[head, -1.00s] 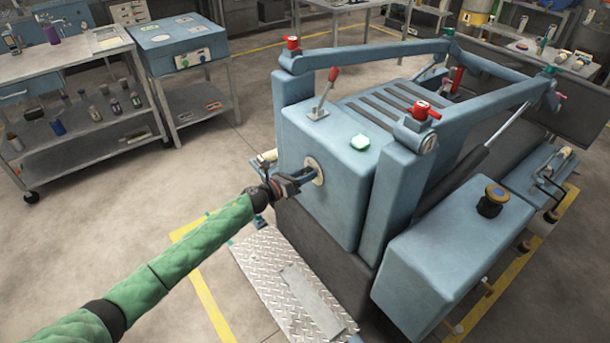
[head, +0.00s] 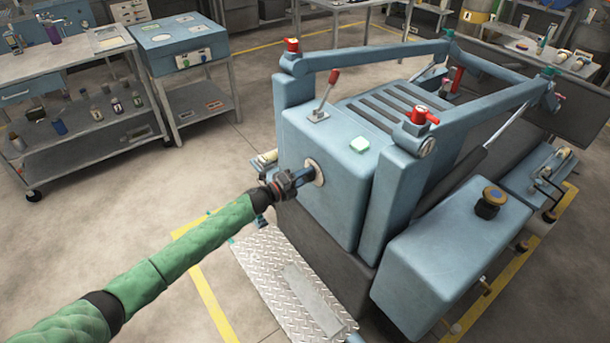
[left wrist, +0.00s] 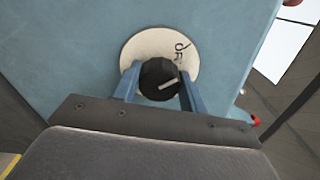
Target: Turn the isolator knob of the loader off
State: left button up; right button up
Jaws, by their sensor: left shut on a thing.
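The loader (head: 325,165) is the large blue machine in the middle of the head view. On its near face is a round pale plate (head: 317,168). In the left wrist view the isolator knob (left wrist: 158,70) is black with a white mark, in front of the pale plate (left wrist: 140,48). Dark letters starting "OF" are on the plate's upper right; the mark slants toward the right, below them. My left gripper (head: 305,179) is shut on the knob, one blue finger on each side (left wrist: 158,82). The gripper hides the knob in the head view. My right gripper is out of view.
A tread plate (head: 285,275) lies below the left arm. A trolley (head: 80,145) with bottles stands left. Open floor lies between.

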pick_arm(q)
jog(key=shift+a+n, duration=0.1)
jog(key=shift+n, duration=0.3)
jog(key=shift+f+n, duration=0.1)
jog(key=shift+n, duration=0.7)
jog(key=shift+p, duration=0.3)
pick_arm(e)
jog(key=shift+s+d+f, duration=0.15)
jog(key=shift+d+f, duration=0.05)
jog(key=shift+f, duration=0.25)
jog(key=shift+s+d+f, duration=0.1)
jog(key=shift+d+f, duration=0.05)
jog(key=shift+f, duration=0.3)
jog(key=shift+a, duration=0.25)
pick_arm(q)
jog(key=o, duration=1)
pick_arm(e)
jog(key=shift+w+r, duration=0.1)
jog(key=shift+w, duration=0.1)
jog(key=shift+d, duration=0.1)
